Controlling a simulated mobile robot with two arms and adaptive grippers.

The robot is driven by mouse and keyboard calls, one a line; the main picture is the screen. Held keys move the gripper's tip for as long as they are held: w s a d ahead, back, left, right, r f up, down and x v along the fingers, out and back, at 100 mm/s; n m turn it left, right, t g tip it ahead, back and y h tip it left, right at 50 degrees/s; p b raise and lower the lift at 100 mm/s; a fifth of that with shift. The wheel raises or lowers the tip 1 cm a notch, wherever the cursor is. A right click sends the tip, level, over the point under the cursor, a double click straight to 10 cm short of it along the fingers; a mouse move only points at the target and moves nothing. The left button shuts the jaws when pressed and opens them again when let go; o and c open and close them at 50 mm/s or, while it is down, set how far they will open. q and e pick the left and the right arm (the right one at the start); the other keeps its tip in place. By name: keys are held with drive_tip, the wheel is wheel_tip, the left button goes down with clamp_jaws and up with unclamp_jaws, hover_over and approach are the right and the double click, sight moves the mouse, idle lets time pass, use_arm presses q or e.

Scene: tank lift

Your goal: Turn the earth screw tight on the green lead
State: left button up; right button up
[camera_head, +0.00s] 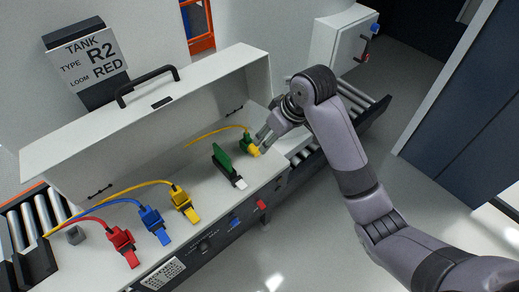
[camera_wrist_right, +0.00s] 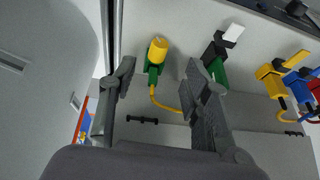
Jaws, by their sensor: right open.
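The green lead's connector (camera_head: 246,142) sits at the right end of the open grey box, with a yellow lead behind it and a yellow screw knob (camera_head: 254,151) at its front. In the right wrist view the green connector (camera_wrist_right: 152,73) and yellow knob (camera_wrist_right: 158,49) show between and beyond my fingers. My right gripper (camera_head: 264,136) is open and empty, close to the connector; I cannot tell whether it touches. The fingers in the right wrist view (camera_wrist_right: 158,80) stand apart on either side of the connector's line. My left gripper is not in view.
Yellow (camera_head: 181,199), blue (camera_head: 151,220) and red (camera_head: 121,240) connectors stand to the left in the box. The raised lid (camera_head: 150,115) stands behind; a roller conveyor (camera_head: 362,103) runs at right.

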sight(258, 153)
drive_tip(key=p+x, duration=0.1)
drive_tip(key=x, duration=0.8)
drive_tip(key=shift+f+p, duration=0.4)
clamp_jaws()
